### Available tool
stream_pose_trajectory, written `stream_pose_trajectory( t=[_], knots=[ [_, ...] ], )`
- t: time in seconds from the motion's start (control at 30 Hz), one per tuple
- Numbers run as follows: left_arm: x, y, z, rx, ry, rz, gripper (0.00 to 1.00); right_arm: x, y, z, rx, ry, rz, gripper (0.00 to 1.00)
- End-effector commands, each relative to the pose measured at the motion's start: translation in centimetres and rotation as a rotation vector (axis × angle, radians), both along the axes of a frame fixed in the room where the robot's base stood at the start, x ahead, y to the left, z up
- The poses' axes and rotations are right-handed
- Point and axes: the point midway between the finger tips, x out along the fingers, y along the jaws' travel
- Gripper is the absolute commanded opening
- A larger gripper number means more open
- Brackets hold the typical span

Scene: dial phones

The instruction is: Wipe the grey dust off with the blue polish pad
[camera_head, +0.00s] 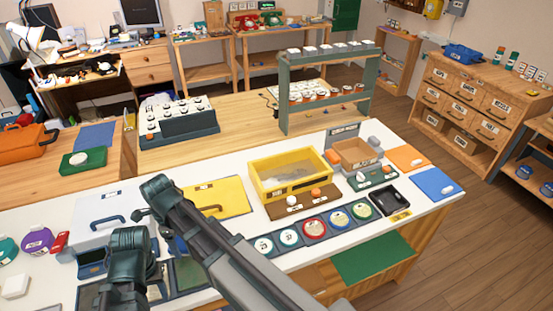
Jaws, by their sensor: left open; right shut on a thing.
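My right gripper (146,213) is over the left-middle of the white worktable, its arm crossing from the lower right. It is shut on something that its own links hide. My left gripper (128,258) is lower and a little left, open, over dark trays at the front edge; its fingertips are hard to make out. A blue patch (176,243) shows between the two arms; I cannot tell whether it is the polish pad. A greyish patch (292,182) shows inside the yellow box (262,186); I cannot tell whether it is dust.
A row of round dials (314,228) lies along the front right of the worktable (235,232). A yellow panel (232,196), a light case (98,212) and a black tray (390,200) lie around. Orange (408,157) and blue (434,184) plates lie at the right end.

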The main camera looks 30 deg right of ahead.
Motion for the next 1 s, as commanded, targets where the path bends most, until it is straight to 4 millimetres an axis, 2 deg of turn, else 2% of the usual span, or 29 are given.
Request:
stream_pose_trajectory(
  t=[0.03,0.1,0.3,0.43,0.6,0.7,0.8,0.9,1.0],
  knots=[
    [0.0,0.0,0.5,0.000,0.000,0.000,0.50,2.2,-2.1,0.5,0.000,0.000,0.008,0.32],
    [0.0,0.0,0.9,0.000,0.000,0.000,0.50,4.4,-5.3,0.9,0.000,0.000,0.041,0.32],
    [0.0,0.0,1.9,0.000,0.000,0.000,0.50,9.1,-15.2,1.9,0.000,0.000,0.136,0.32],
    [0.0,0.0,2.5,0.000,0.000,0.000,0.50,11.1,-22.1,2.5,0.000,0.000,0.195,0.32],
    [0.0,0.0,3.1,0.000,0.000,0.000,0.50,12.3,-30.4,3.1,0.000,0.000,0.266,0.32],
    [0.0,0.0,3.4,0.000,0.000,0.000,0.50,12.4,-34.0,3.4,0.000,0.000,0.297,0.32],
    [0.0,0.0,3.5,0.000,0.000,0.000,0.50,12.3,-36.7,3.6,0.000,0.000,0.322,0.32],
    [0.0,0.0,3.6,0.000,0.000,0.000,0.50,12.2,-38.3,3.7,0.000,0.000,0.338,0.32],
    [0.0,0.0,3.7,0.000,0.000,0.000,0.50,12.1,-39.1,3.7,0.000,0.000,0.346,0.32]
  ],
)
